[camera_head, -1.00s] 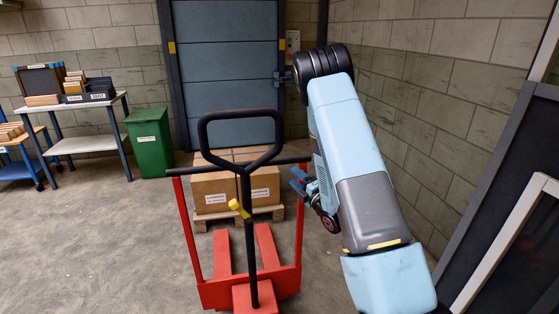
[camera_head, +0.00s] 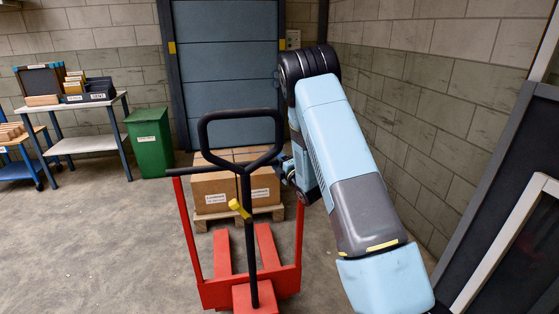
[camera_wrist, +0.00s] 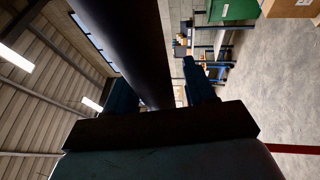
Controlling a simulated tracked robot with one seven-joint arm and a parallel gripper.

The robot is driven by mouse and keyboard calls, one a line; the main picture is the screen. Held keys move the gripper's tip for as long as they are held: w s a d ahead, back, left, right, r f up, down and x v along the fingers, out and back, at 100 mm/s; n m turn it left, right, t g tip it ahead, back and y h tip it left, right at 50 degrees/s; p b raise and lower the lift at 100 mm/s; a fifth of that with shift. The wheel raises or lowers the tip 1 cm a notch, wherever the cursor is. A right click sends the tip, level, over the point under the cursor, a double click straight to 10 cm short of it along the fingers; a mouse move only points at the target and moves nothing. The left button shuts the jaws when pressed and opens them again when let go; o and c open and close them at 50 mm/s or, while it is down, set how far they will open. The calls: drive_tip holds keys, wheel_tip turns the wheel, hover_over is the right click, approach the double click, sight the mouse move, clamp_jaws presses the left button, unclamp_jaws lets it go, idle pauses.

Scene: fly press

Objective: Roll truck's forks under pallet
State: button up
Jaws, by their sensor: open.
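The red pallet truck stands centre in the head view, with a black loop handle (camera_head: 242,113) and a black crossbar (camera_head: 190,169) on red posts. Its two red forks (camera_head: 222,252) point away from me toward the wooden pallet (camera_head: 268,213), which carries cardboard boxes (camera_head: 212,190). The fork tips end close to the pallet's near edge; I cannot tell whether they are under it. My gripper (camera_head: 281,164) is at the truck's right side, by the handle and crossbar, its fingers partly hidden. In the wrist view my open gripper (camera_wrist: 155,76) has a thick black bar (camera_wrist: 125,40) between its blue fingers.
A blue-grey door (camera_head: 228,60) stands behind the pallet. A green bin (camera_head: 150,145) and a worktable (camera_head: 85,143) are at the left. A block wall (camera_head: 420,110) and a dark framed panel (camera_head: 510,190) bound the right. The floor left of the truck is clear.

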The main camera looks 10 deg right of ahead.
clamp_jaws()
idle(0.6)
